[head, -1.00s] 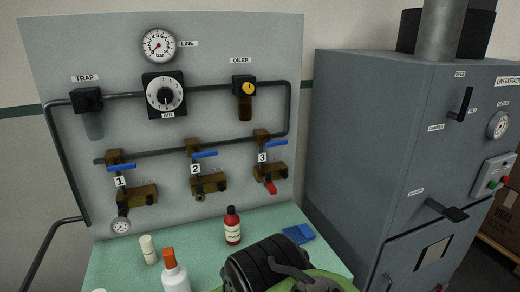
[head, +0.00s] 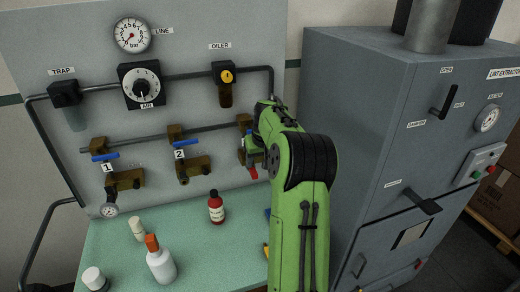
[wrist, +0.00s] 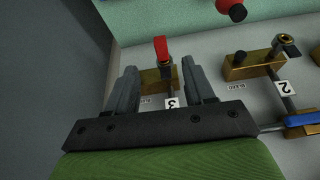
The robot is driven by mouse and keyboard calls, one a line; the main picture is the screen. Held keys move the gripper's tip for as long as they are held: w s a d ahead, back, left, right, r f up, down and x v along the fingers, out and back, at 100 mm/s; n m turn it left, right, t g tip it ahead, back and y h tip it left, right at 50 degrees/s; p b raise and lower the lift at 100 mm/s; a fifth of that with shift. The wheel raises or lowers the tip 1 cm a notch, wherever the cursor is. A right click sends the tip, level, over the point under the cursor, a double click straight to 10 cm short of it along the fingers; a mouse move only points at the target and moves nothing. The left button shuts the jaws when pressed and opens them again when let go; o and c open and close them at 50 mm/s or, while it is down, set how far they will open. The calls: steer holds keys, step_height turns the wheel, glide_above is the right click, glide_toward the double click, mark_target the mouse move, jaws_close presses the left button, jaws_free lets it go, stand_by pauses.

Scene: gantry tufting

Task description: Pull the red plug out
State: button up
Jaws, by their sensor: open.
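The red plug (wrist: 161,47) sits at the outlet of brass valve block 3 (wrist: 150,78) in the wrist view. A small part of the plug (head: 254,173) shows beside my green arm in the head view. My gripper (wrist: 159,68) is open, its two grey fingers either side of the block and the label 3. The plug lies just beyond the fingertips, between their lines, and I see no contact. In the head view my arm hides most of station 3.
Valve 2 (head: 195,168) with its blue lever stands left of station 3. A red bottle (head: 216,207), a white bottle with an orange cap (head: 160,262) and white containers stand on the green bench (head: 190,245). A grey cabinet (head: 345,130) is at the right.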

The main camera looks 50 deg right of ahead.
mark_target(256, 176)
steer(key=x, duration=0.9)
steer(key=shift+w+d+f, duration=0.1)
steer(key=shift+w+f, duration=0.1)
steer(key=shift+f, duration=0.1)
jaws_close()
steer(key=shift+s, duration=0.15)
steer(key=shift+s+a+b, duration=0.4)
steer(key=shift+s+b, duration=0.25)
steer(key=shift+b, duration=0.1)
steer(key=shift+s+a+b, duration=0.45)
steer(key=shift+s+b, duration=0.2)
steer(key=shift+b, duration=0.05)
